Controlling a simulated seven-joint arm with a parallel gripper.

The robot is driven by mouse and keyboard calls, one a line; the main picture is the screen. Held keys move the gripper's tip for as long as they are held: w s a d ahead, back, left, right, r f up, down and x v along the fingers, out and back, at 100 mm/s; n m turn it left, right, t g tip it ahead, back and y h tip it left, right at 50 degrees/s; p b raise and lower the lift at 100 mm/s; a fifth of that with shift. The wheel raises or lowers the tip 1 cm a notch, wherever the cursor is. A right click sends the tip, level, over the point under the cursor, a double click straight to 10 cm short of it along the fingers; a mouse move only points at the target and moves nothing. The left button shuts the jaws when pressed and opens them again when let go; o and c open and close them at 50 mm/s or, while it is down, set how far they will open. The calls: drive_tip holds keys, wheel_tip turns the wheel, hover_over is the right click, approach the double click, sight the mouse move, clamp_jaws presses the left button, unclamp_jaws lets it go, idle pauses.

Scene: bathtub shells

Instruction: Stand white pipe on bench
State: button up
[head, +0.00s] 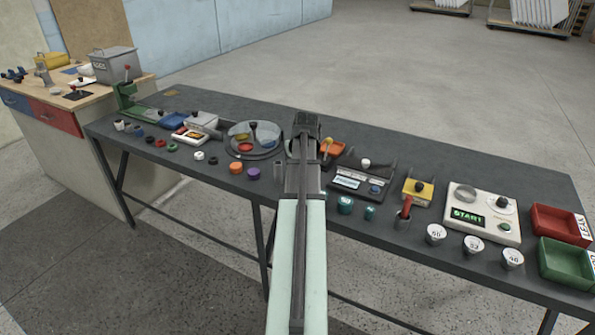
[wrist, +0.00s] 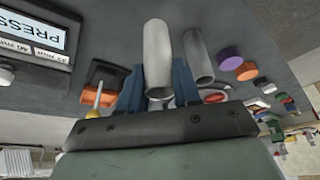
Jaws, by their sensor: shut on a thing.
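The white pipe (wrist: 157,45) shows in the wrist view between the two blue fingers of my gripper (wrist: 158,82), which is shut on it. Its far end points toward the top of the picture. I cannot tell whether it touches the bench. In the head view my gripper (head: 304,130) is over the middle of the dark bench (head: 440,168), and my arm hides the white pipe. A second, greyer pipe (wrist: 198,58) is beside the held one in the wrist view.
An orange cap (head: 236,168) and a purple cap (head: 253,173) lie left of the grey pipe. A round tray (head: 255,152) is behind them. A press display unit (head: 358,185) and teal caps (head: 345,204) are right of my arm. Red (head: 558,224) and green bins (head: 565,262) stand far right.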

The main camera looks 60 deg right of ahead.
drive_tip(key=shift+f, duration=1.8)
drive_tip(key=shift+f, duration=0.1)
drive_tip(key=o, duration=1)
drive_tip(key=shift+o, duration=0.2)
drive_tip(key=v, duration=1.2)
